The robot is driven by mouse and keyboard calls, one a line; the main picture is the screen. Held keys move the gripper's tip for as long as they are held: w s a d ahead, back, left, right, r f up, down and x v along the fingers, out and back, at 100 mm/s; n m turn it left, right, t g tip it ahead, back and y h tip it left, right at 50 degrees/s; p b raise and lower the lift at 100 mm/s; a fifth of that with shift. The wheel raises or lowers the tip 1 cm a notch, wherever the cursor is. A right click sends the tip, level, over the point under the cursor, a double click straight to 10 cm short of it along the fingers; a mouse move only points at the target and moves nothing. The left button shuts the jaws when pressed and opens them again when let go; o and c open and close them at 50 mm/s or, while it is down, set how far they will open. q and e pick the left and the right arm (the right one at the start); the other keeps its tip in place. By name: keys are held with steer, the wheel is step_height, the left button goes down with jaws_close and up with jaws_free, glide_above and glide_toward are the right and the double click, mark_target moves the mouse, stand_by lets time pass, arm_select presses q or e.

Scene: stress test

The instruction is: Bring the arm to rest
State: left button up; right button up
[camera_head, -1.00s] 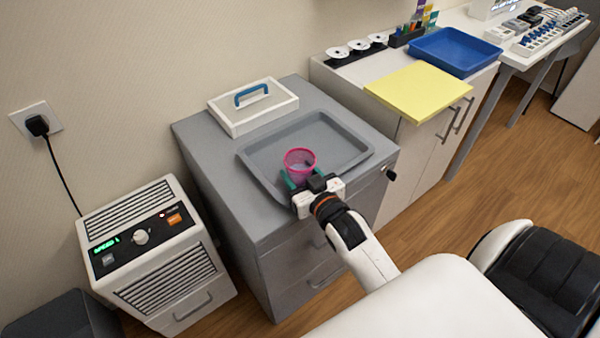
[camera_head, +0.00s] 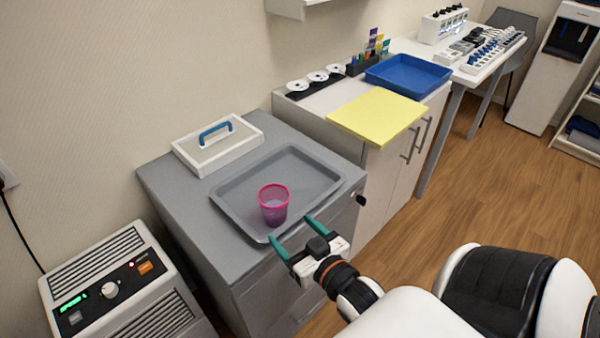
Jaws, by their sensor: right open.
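My right gripper (camera_head: 296,238) is open and empty, with its two green fingers spread. It is at the front edge of the grey cabinet, just in front of the grey tray. A pink see-through cup (camera_head: 273,205) stands upright in the front part of the grey tray (camera_head: 318,173), a little beyond the fingertips and apart from them. My right arm comes in from the bottom of the picture. My left gripper is not in view.
The grey cabinet (camera_head: 165,190) also bears a white box with a blue handle (camera_head: 217,144). A yellow board (camera_head: 378,114) and a blue tray (camera_head: 408,75) lie on the counter to the right. A white machine (camera_head: 120,290) stands at lower left. Wooden floor is clear at right.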

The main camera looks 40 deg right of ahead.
steer(key=shift+s+a+r, duration=0.1)
steer(key=shift+s+r, duration=0.1)
steer(key=shift+s, duration=0.65)
steer(key=s+a+f+n+g+y, duration=0.25)
steer(key=s+a+f+g, duration=0.45)
steer(key=s+f+g, duration=0.4)
step_height(320, 180, down, 23)
steer(key=s+g+p, duration=0.2)
steer(key=g+p, duration=0.1)
steer(key=p, duration=0.1)
steer(key=s+d+f+g+h+p, duration=0.1)
steer(key=s+d+f+p, duration=0.2)
steer(key=s+f, duration=0.8)
steer(key=s, duration=0.4)
steer(key=shift+s+d+f+n, duration=0.15)
steer(key=shift+s+d+n, duration=0.05)
steer(key=shift+n, duration=0.15)
